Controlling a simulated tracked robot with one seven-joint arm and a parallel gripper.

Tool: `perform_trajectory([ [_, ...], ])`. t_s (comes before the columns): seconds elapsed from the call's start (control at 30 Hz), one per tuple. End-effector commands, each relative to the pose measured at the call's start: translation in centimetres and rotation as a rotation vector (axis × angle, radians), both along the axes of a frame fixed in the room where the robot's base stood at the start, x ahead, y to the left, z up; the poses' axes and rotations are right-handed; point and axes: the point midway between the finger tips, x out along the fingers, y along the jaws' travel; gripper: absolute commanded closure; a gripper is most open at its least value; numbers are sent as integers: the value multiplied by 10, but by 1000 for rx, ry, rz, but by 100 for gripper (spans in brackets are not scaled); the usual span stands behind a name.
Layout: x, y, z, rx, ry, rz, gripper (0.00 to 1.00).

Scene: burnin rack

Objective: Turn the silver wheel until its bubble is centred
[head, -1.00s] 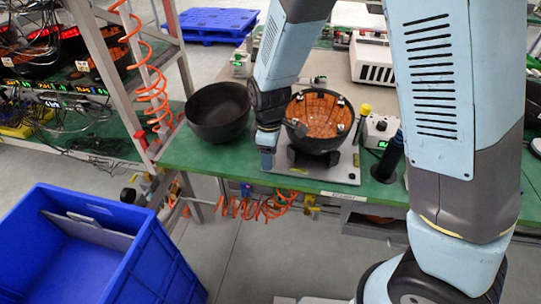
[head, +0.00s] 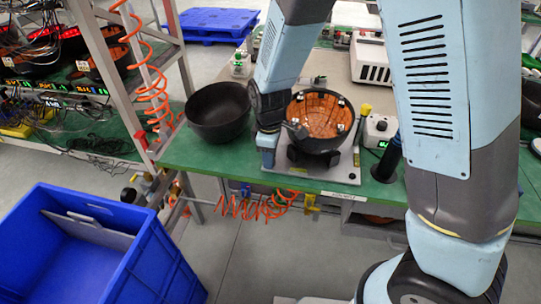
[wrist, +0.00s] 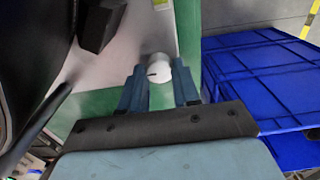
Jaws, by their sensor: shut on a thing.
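The silver wheel (wrist: 157,68) is a small pale round knob with a dark mark on its face. In the wrist view it sits between the fingertips of my gripper (wrist: 158,85), which is shut on it. In the head view my gripper (head: 267,158) points down at the front left corner of the light levelling plate (head: 340,175) and hides the wheel. A yellow-green vial (head: 298,171) shows on the plate's front edge, and a yellow strip (wrist: 160,3) shows at the top of the wrist view. The bubble is too small to make out.
A dark bowl with an orange-brown tiled inside (head: 320,118) stands on the plate. An empty black bowl (head: 218,112) is to its left. A dark cylinder (head: 387,160) and a small white box (head: 378,130) stand to the right. A blue crate (head: 110,250) is on the floor, front left.

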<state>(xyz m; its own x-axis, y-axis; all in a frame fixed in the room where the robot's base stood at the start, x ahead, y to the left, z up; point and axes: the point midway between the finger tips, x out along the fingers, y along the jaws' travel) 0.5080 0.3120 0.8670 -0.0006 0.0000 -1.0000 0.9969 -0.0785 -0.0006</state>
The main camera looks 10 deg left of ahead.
Motion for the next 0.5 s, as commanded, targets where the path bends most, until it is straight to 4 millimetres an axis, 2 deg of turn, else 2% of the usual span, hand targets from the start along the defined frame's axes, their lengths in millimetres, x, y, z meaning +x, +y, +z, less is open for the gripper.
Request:
perform_trajectory([
  [0.27,0,-1,0,-1,0,-30,99],
  [0.5,1,-1,0,0,0,-156,99],
])
